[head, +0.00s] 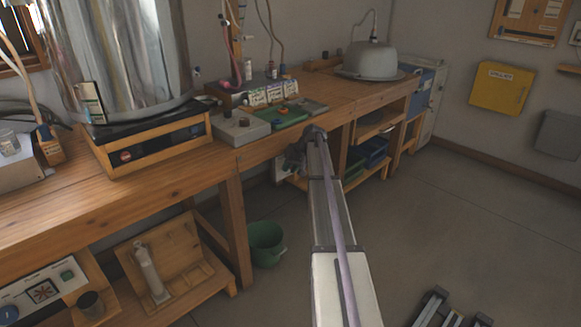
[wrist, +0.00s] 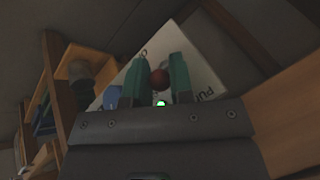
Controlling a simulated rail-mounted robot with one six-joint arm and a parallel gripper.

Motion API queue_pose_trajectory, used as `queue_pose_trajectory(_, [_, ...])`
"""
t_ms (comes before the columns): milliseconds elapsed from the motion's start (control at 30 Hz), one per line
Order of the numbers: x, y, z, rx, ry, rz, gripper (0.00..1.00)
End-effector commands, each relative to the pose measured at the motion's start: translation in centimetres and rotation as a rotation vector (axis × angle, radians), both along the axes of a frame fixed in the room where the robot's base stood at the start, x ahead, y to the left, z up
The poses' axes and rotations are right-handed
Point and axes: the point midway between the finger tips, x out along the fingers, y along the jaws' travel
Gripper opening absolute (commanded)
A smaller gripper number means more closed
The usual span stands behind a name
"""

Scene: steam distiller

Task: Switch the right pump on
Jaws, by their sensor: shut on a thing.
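In the wrist view a white panel (wrist: 205,70) with partly hidden lettering starting "PU" fills the middle. A round dark red knob (wrist: 159,78) stands on it. The two green fingers of my gripper (wrist: 157,72) are on either side of the knob and shut on it. A small bright light (wrist: 160,103) shows just below the knob. In the head view my gripper (head: 296,158) is low at the bench's front edge, mostly hidden by my arm. A bit of the white panel (head: 280,170) shows beside it; the knob is hidden there.
The wooden bench (head: 190,178) runs along the wall above the gripper. A bench leg (head: 234,225) and a green bucket (head: 266,243) are to the left. Blue bins (head: 376,152) sit on a shelf to the right. The floor (head: 450,215) at right is mostly clear.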

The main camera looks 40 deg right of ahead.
Motion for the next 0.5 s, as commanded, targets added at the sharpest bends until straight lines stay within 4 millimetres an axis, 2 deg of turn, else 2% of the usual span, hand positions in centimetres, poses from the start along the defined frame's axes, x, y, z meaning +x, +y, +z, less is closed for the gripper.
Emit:
queue_pose_trajectory(200, [0.15,-0.03,0.04,0.000,-0.004,-0.001,0.00])
queue_pose_trajectory(233, [0.15,-0.03,0.04,0.000,-0.004,-0.001,0.23])
queue_pose_trajectory(400, [0.12,-0.02,0.04,0.000,-0.003,0.000,0.40])
queue_pose_trajectory(500, [0.09,-0.01,0.03,0.000,-0.003,0.000,0.46])
